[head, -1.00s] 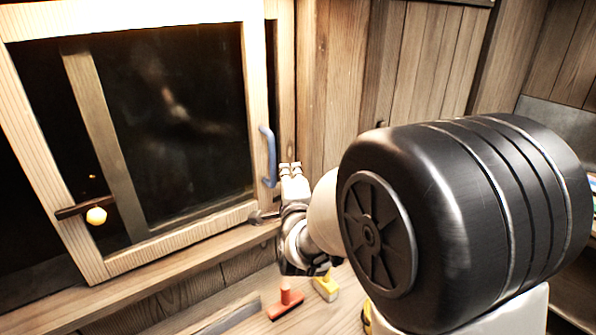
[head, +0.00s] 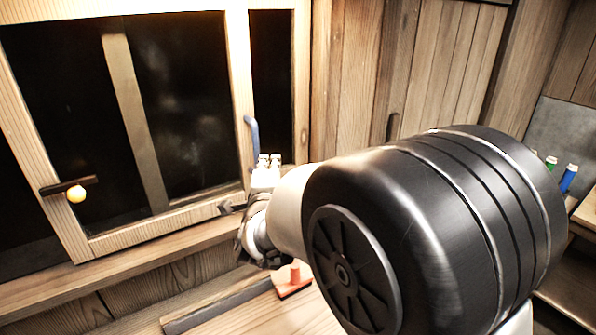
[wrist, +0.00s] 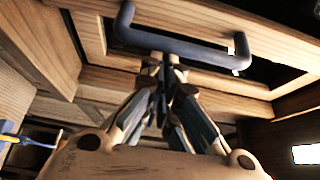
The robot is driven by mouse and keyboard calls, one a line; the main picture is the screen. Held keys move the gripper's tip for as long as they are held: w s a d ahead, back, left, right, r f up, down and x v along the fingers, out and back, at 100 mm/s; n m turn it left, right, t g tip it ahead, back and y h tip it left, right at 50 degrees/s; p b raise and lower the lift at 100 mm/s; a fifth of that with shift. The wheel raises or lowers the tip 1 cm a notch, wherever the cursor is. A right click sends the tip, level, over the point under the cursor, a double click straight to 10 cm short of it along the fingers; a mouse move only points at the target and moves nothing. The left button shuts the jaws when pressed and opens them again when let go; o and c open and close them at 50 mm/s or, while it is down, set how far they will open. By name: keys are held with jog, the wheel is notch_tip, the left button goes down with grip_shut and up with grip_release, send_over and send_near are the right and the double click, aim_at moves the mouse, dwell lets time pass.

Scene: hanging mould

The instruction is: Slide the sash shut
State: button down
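The wood-framed sash (head: 243,100) stands in the window opening with dark glass. A blue handle (head: 252,135) is upright on its right stile; in the wrist view the handle (wrist: 180,45) is a dark blue bar across the top. My gripper (head: 269,160) is just right of the handle's lower part. In the wrist view its fingertips (wrist: 165,60) are close together against or very near the bar's edge, not around it. Whether they touch is hard to tell. A dark gap (head: 271,85) shows between the sash and the right jamb.
A red block-like tool (head: 293,279) lies on the bench below the sill. Green (head: 551,163) and blue (head: 569,178) bottles stand at the far right. My arm covers the centre right.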

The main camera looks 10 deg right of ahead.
jog(key=s+a+b, duration=0.1)
jog(key=s+a, duration=0.3)
jog(key=a, duration=0.7)
jog(key=s+a+b, duration=0.1)
jog(key=s+a, duration=0.3)
jog(key=a, duration=0.7)
jog(key=shift+s, duration=0.3)
jog(key=shift+d, duration=0.1)
